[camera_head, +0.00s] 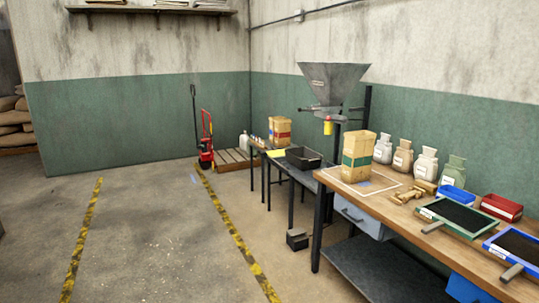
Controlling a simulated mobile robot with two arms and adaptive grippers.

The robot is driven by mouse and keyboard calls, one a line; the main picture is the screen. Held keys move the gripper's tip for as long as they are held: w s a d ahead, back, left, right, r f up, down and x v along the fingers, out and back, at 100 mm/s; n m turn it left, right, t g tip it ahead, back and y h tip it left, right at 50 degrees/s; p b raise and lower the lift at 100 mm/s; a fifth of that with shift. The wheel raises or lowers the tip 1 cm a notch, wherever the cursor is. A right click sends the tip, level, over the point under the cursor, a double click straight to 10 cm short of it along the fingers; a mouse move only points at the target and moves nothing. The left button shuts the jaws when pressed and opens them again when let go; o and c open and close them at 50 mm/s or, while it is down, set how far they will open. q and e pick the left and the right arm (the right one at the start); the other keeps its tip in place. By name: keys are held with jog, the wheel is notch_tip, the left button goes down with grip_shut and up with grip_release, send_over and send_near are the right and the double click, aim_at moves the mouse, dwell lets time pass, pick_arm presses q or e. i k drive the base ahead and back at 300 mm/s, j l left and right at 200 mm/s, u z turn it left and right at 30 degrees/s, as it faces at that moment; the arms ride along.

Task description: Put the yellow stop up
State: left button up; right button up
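A small yellow piece (327,128) hangs under the outlet of the grey metal hopper (335,85). It is too small to tell whether it is the stop or how it is set. Another flat yellow item (276,153) lies near the dark tray (303,158) on the far bench. Neither of my grippers is in view.
The wooden workbench (395,198) at right holds a paper bag (357,150), several small sacks, blue and red bins and framed trays. A red pallet jack (206,140) stands by a wooden pallet (233,159). A dark block (297,239) lies on the floor. Open floor lies left.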

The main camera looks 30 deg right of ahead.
aim_at(280, 153)
jog(key=i+z, duration=0.15)
jog(key=i, duration=2.35)
jog(key=i+z, duration=0.1)
jog(key=i, duration=0.5)
jog(key=i+z, duration=0.15)
jog(key=i, duration=0.4)
jog(key=i+j+z, duration=0.1)
jog(key=i, duration=0.45)
jog(key=i+j+z, duration=0.15)
jog(key=i, duration=0.45)
jog(key=i+l+z, duration=0.2)
jog(key=i, duration=0.6)
jog(key=i+j+z, duration=0.2)
jog(key=i, duration=0.55)
jog(key=i+j+z, duration=0.2)
jog(key=i, duration=0.6)
jog(key=l, duration=0.1)
